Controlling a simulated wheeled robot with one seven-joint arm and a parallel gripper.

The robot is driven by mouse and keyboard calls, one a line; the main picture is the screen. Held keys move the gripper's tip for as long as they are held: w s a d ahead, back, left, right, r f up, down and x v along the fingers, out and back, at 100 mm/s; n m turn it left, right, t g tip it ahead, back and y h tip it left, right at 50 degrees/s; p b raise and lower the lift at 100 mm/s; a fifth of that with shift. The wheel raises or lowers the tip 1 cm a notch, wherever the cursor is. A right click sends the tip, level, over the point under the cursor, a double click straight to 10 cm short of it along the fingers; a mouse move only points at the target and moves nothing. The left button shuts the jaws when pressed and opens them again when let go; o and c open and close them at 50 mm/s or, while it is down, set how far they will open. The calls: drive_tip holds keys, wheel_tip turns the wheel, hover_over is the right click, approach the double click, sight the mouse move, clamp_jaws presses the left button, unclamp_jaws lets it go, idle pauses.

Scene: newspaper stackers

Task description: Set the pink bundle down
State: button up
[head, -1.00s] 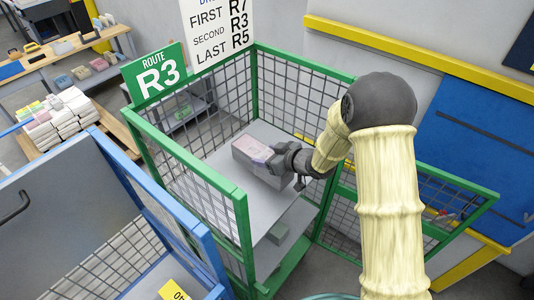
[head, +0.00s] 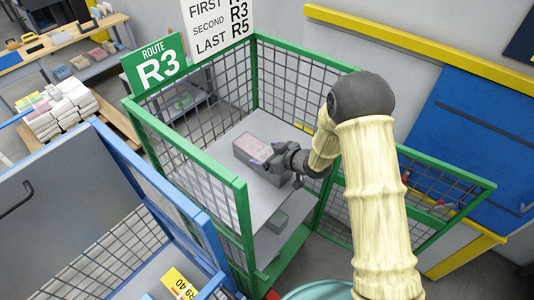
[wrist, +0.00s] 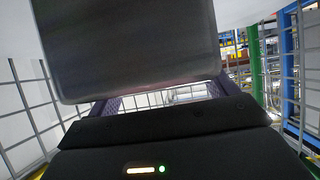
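The pink bundle (head: 256,146) is a grey block with a pale pink top. It is at the upper shelf (head: 222,170) of the green mesh cage marked R3; I cannot tell whether it rests fully on the shelf. My gripper (head: 270,162) is at the bundle's near right side, with a purple finger against or just beside it. In the wrist view the bundle (wrist: 130,45) fills the upper middle as a tilted grey face. The two purple fingers (wrist: 160,100) stand apart below it, their tips hidden behind it. I cannot tell if they grip it.
Green mesh walls (head: 190,165) and the open green gate (head: 440,195) surround the arm. A blue cart (head: 185,215) stands at left.

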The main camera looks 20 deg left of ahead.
drive_tip(key=shift+r, duration=0.1)
drive_tip(key=b+v, duration=0.2)
drive_tip(key=v, duration=1)
drive_tip(key=shift+b, duration=0.3)
drive_tip(key=shift+d, duration=0.1)
drive_tip(key=shift+s, duration=0.1)
